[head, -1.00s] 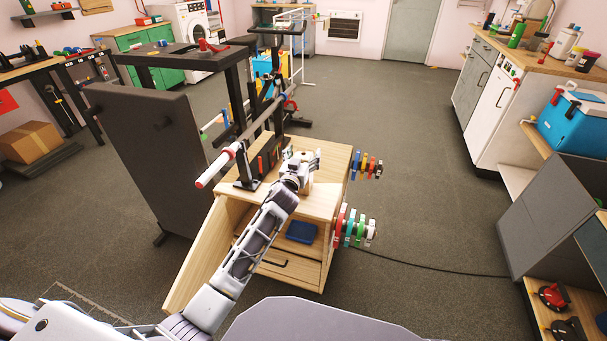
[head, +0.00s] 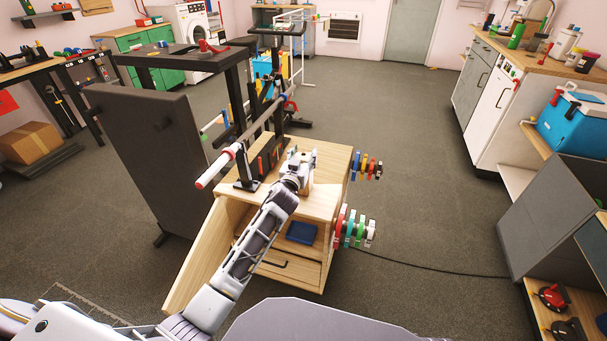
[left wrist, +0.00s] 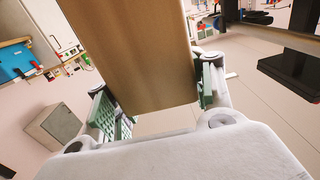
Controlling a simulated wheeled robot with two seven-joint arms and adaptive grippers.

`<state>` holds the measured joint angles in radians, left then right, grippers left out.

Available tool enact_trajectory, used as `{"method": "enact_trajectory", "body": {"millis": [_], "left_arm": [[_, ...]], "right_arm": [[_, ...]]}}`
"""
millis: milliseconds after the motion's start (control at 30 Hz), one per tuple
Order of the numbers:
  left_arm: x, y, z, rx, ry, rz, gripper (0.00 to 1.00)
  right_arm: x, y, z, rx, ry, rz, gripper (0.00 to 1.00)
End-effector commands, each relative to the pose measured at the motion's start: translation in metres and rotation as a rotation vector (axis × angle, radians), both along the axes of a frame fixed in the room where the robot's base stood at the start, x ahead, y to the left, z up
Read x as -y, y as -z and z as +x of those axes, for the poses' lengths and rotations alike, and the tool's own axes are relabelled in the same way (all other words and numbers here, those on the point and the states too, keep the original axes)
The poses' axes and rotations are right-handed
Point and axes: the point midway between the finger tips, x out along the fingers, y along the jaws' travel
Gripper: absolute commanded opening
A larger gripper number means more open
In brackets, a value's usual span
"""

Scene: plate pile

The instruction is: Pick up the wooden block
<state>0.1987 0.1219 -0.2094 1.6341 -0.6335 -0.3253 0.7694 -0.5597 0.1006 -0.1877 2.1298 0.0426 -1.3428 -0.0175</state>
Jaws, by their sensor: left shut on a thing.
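The wooden block (left wrist: 130,50) fills the upper middle of the left wrist view, a plain brown slab between green-padded fingers. In the head view a small part of the block (head: 307,184) shows beside my left gripper (head: 301,160), above the top of the light wooden cabinet (head: 330,160). My left gripper is shut on the block, with a finger pad at each side in the left wrist view (left wrist: 158,100). The gripper and wrist hide much of the block in the head view. I cannot tell whether the block touches the cabinet top. My right gripper is not in view.
A black rack with a red-tipped bar (head: 215,170) stands close left of the gripper. Floor to the right is clear except for a black cable.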

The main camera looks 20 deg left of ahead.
Motion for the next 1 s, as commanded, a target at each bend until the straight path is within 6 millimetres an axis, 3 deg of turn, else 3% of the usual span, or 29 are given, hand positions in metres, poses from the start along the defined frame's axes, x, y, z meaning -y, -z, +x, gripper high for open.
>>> {"method": "enact_trajectory", "body": {"millis": [133,567,867,1000], "left_arm": [[0.000,0.000,0.000,0.000,0.000,0.000,0.00],[0.000,-0.007,0.000,0.004,0.000,0.000,0.00],[0.000,-0.038,0.000,0.005,0.000,0.000,0.00],[0.000,-0.061,0.000,0.006,0.001,0.001,0.00]], "right_arm": [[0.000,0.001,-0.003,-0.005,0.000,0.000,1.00],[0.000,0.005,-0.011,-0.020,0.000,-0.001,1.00],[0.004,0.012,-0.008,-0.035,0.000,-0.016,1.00],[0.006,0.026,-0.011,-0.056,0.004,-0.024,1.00]]}}
